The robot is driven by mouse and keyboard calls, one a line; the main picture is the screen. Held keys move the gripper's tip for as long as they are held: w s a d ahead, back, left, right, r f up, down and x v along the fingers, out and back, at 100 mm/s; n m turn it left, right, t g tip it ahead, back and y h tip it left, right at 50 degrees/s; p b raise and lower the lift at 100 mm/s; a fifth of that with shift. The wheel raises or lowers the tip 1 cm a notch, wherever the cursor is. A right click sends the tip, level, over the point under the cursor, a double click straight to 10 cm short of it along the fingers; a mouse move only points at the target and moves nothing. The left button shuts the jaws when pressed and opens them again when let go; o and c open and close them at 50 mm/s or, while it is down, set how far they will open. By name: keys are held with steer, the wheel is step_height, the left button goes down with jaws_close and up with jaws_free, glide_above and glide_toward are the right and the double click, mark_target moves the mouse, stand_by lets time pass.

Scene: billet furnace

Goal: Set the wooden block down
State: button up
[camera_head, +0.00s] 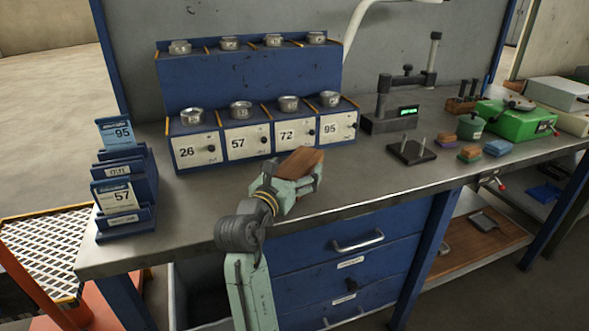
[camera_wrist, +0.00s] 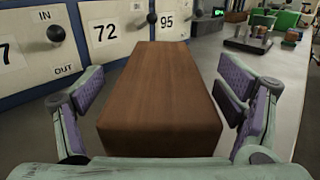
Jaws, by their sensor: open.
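The wooden block (camera_head: 303,162) is a brown rectangular piece over the grey workbench, in front of the bin panels marked 72 and 95. In the wrist view the block (camera_wrist: 163,98) lies lengthwise between the two finger pads. My gripper (camera_wrist: 165,105) is open around it, with a visible gap at the right pad and a narrower one at the left. In the head view my gripper (camera_head: 297,180) reaches over the bench from the front and covers part of the block. Whether the block's underside touches the bench top (camera_head: 380,185) is hidden.
The blue bin rack (camera_head: 250,85) with small metal cups stands close behind the block. A card holder (camera_head: 125,190) is at the left. A black pin plate (camera_head: 411,151), a gauge stand (camera_head: 390,122) and a green box (camera_head: 515,120) are at the right. Bench between is clear.

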steer(key=shift+r, duration=0.15)
steer(key=b+v, duration=0.2)
steer(key=v, duration=1)
steer(key=shift+a, duration=0.1)
